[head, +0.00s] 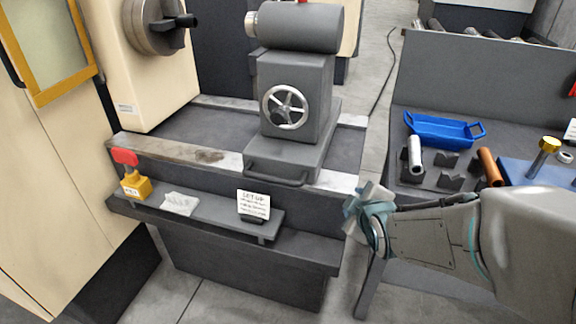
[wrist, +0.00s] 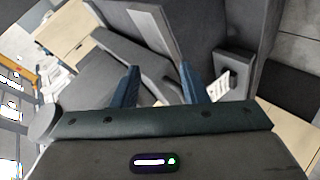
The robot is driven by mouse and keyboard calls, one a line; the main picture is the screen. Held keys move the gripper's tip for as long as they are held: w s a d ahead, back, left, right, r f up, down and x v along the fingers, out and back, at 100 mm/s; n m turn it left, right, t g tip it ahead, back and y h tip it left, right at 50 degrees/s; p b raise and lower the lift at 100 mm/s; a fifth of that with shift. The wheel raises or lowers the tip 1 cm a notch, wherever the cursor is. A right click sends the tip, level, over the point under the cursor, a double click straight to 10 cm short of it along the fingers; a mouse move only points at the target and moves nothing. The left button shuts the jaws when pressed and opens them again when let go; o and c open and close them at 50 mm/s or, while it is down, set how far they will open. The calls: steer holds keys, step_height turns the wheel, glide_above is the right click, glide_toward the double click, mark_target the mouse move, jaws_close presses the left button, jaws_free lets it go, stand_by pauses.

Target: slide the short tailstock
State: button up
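The grey tailstock (head: 296,95) stands on the lathe bed (head: 215,155), with a spoked handwheel (head: 284,107) on its face and a thick round barrel (head: 300,27) on top. A dark bar handle (head: 277,178) runs along the front of its base. My gripper (head: 364,208) is to the right of the bed's front corner, apart from the tailstock and handle. In the wrist view my gripper (wrist: 159,84) has its two blue fingers spread, with no held object between them. Grey lathe surfaces lie beyond the fingers; I cannot make out the handle there.
A front shelf (head: 185,205) holds a yellow block (head: 135,187) with a red top, a pale cloth (head: 181,204) and a printed card (head: 254,205). At right a bench carries a blue tray (head: 444,130), metal cylinder (head: 415,157) and copper-coloured cylinder (head: 489,167). Floor shows between lathe and bench.

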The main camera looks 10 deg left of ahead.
steer(key=w+a+f+n+t+y+b, duration=0.2)
steer(key=a+f+n+y+b, duration=0.4)
steer(key=a, duration=0.3)
steer(key=n+t+y+b, duration=0.2)
steer(key=n+y+b, duration=0.1)
steer(key=n, duration=0.4)
glide_toward(267, 178)
steer(key=x, duration=1)
steer(key=shift+w+a+f+p, duration=0.1)
steer(key=shift+w+f+p, duration=0.25)
steer(key=shift+w, duration=0.1)
jaws_close()
